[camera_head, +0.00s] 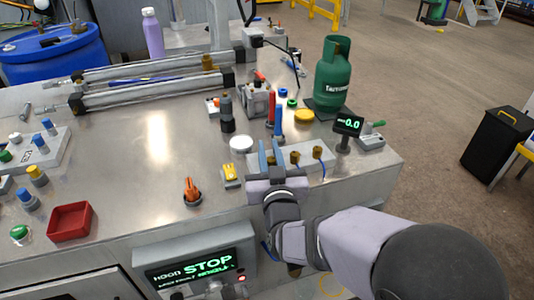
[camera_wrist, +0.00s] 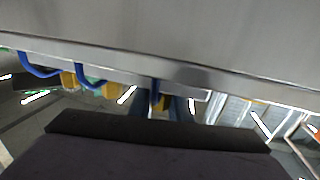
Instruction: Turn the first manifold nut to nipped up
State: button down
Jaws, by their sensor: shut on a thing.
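The grey manifold block (camera_head: 302,150) stands near the front edge of the metal bench in the head view. Two brass nuts show on it, a middle one (camera_head: 295,157) and a right one (camera_head: 317,152) with a blue hose. My gripper (camera_head: 269,154) is at the block's left end, its blue fingers shut. In the wrist view my gripper (camera_wrist: 162,104) closes around a yellow-brass nut (camera_wrist: 157,98) with a blue hose; the fingers partly hide it. The other nuts (camera_wrist: 68,79) show to the left there. I cannot tell how far the held nut is turned.
A readout (camera_head: 348,123) shows 0.0 just right of the manifold. A green gas bottle (camera_head: 333,75) stands behind. Red and blue upright cylinders (camera_head: 278,119) stand close behind the fingers. A STOP panel (camera_head: 195,265) is below.

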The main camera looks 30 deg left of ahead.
aim_at(271, 164)
jog(key=shift+r+h, duration=0.1)
jog(key=shift+h, duration=0.2)
jog(key=c, duration=1.6)
grip_release()
jog(key=shift+c, duration=0.2)
jog(key=shift+b+v, duration=0.65)
jog(key=shift+v, duration=3)
